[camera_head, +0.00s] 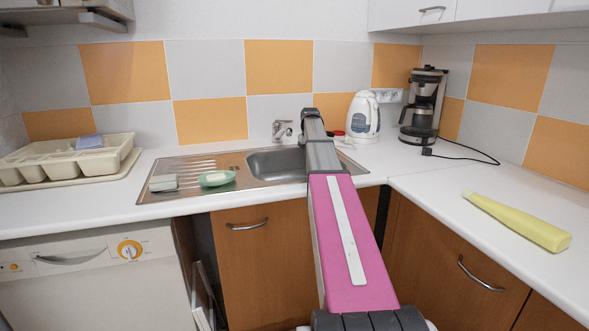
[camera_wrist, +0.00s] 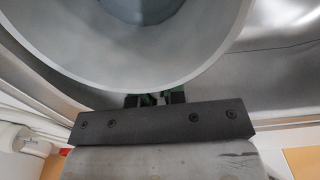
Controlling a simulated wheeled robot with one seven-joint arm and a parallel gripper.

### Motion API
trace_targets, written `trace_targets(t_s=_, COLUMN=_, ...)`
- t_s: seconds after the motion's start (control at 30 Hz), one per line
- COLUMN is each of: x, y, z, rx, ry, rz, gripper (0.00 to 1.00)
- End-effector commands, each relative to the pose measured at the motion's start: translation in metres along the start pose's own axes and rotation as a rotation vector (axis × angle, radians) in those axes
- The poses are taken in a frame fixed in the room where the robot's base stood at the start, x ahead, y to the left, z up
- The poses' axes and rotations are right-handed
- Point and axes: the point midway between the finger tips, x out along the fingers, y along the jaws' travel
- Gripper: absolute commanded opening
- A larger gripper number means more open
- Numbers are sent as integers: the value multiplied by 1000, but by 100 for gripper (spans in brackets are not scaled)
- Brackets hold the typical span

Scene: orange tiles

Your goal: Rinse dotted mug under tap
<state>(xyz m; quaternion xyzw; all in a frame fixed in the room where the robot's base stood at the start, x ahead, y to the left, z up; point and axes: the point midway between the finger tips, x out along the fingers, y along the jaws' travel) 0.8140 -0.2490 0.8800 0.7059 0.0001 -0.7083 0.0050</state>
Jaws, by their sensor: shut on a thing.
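In the wrist view my gripper (camera_wrist: 158,99) is shut on a large, round, pale grey thing (camera_wrist: 75,50), which I take to be the mug. It fills the upper middle of that view, and no dots show on it. In the head view my arm hides my gripper and the mug. The tap (camera_head: 282,130) stands at the back of the sink, just left of the far end of my arm. The sink basin (camera_head: 272,163) lies partly behind my arm. I cannot tell whether water runs.
A grey-white item (camera_head: 163,183) and a green dish with a pale block (camera_head: 216,179) lie on the drainer. A white kettle (camera_head: 363,118) and coffee maker (camera_head: 424,105) stand right of the sink. A yellow bottle (camera_head: 518,221) lies on the right counter; a beige rack (camera_head: 62,163) sits left.

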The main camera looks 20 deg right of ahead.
Motion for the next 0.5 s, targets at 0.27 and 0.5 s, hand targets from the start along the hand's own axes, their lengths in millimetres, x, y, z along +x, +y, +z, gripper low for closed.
trace_targets(t_s=0.27, x=-9, y=-8, z=6, rx=0, ry=53, rz=91, gripper=0)
trace_targets(t_s=0.5, x=-21, y=-12, z=7, rx=0, ry=93, rz=160, gripper=0)
